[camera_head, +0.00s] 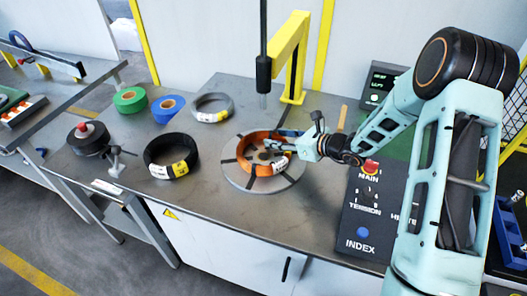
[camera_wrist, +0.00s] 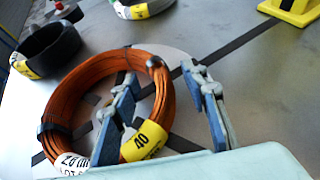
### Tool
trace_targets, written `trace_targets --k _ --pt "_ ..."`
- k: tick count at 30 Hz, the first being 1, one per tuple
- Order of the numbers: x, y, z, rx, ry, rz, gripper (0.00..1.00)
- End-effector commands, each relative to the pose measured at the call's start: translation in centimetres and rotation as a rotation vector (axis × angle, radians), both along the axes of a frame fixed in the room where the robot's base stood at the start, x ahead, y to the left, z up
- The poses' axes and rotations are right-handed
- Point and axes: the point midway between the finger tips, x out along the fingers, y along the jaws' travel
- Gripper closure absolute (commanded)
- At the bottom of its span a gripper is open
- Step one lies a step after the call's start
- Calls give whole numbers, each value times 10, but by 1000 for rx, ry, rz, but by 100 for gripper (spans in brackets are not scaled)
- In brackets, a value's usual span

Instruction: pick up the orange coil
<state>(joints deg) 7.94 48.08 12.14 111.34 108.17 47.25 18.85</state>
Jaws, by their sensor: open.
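The orange coil (camera_head: 241,156) lies flat on a round grey turntable (camera_head: 289,180) with dark radial strips. In the wrist view the coil (camera_wrist: 62,103) carries a yellow label (camera_wrist: 143,141) reading 40 and a white label (camera_wrist: 88,160). My gripper (camera_head: 274,142) is at the coil's right side in the head view. In the wrist view my gripper (camera_wrist: 160,76) is open, with one finger inside the ring and the other outside it. The coil's wall runs between the fingers. I cannot tell whether either finger touches it.
A black coil (camera_head: 158,165), a grey coil (camera_head: 207,98), green tape (camera_head: 122,95) and blue tape (camera_head: 160,115) lie to the left. A yellow post (camera_head: 293,60) stands behind the turntable, with a hanging black rod (camera_head: 263,72). A control panel (camera_head: 362,215) is at the right.

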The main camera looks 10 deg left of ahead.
Motion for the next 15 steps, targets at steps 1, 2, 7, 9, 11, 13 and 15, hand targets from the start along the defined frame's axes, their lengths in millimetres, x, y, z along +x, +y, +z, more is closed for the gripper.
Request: trace_targets --k 1,2,7,9,11,13,15 --pt "1 1 -1 0 1 0 59" --pt "1 1 -1 -1 1 -1 59" --pt "1 1 -1 -1 1 -1 59" --pt "1 1 -1 -1 1 -1 67" --pt "1 1 -1 -1 1 -1 74" --pt "1 1 -1 -1 0 -1 81" --pt "1 1 -1 -1 0 -1 89"
